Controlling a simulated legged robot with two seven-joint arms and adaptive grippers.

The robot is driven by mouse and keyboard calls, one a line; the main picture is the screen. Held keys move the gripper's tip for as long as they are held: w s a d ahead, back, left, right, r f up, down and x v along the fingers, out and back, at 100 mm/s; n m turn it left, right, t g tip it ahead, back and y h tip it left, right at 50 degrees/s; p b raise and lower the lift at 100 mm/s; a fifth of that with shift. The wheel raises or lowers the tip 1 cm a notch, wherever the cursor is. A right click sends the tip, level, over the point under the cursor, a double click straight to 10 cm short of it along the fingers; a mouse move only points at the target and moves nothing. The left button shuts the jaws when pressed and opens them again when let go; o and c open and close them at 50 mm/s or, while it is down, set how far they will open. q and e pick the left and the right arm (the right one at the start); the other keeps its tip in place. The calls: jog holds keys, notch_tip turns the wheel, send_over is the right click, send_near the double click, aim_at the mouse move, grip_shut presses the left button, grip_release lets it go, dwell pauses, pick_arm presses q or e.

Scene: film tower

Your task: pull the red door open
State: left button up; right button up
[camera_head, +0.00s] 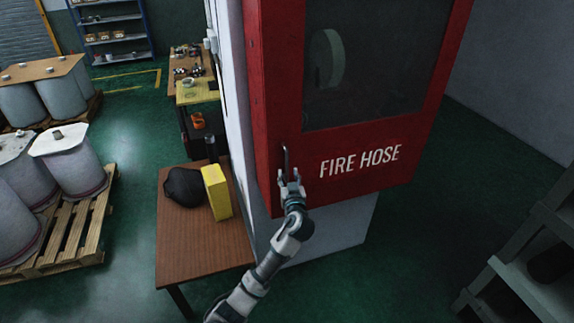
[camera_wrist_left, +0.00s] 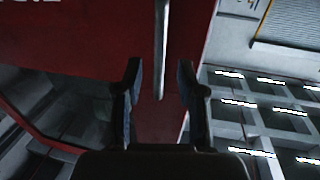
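The red door (camera_head: 365,150) is the front of a fire hose cabinet, with a dark window and white "FIRE HOSE" lettering. It looks closed. Its thin vertical handle (camera_head: 285,160) is at the door's lower left. My left gripper (camera_head: 291,180) is just below and in front of the handle. In the left wrist view, my left gripper (camera_wrist_left: 160,85) has its two fingers apart, with the metal handle (camera_wrist_left: 161,50) between them and a gap on each side. The red door surface (camera_wrist_left: 100,40) lies behind. My right gripper is not in view.
A brown table (camera_head: 200,240) with a yellow box (camera_head: 216,192) and a black rounded object (camera_head: 185,187) stands left of the cabinet. Grey shelving (camera_head: 530,265) is at lower right. Green floor is clear below the cabinet's right side.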

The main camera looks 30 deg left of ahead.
aim_at(287, 168)
pick_arm(q)
jog(key=shift+p+x, duration=0.3)
jog(key=shift+x, duration=2.05)
grip_shut()
